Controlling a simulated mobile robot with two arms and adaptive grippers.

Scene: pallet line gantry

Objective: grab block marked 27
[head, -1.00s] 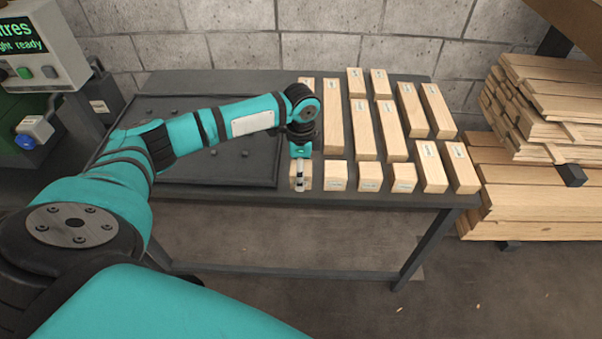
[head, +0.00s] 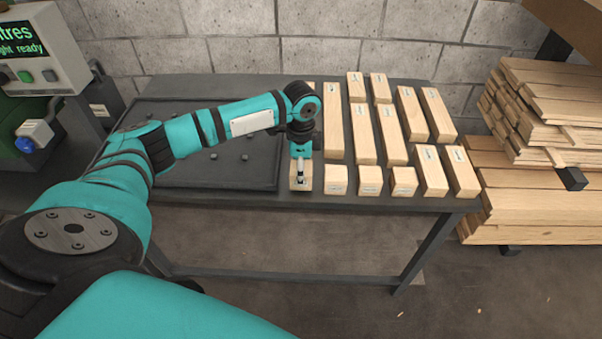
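Several pale wooden blocks with small white labels stand in rows on the dark table; I cannot read the numbers, so I cannot tell which one is marked 27. My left gripper (head: 300,182) points down at the front-left block (head: 307,183) of the group. Its fingers overlap that block in the picture and hide part of it. I cannot tell whether they touch it or are closed on it. A short block (head: 336,181) stands just to its right. My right gripper is not in view.
A dark tray (head: 225,186) with small dark studs covers the table's left side. Long blocks (head: 334,124) stand close behind the short ones. Stacked planks (head: 540,190) lie right of the table. A control box with a green screen (head: 20,40) stands at the left.

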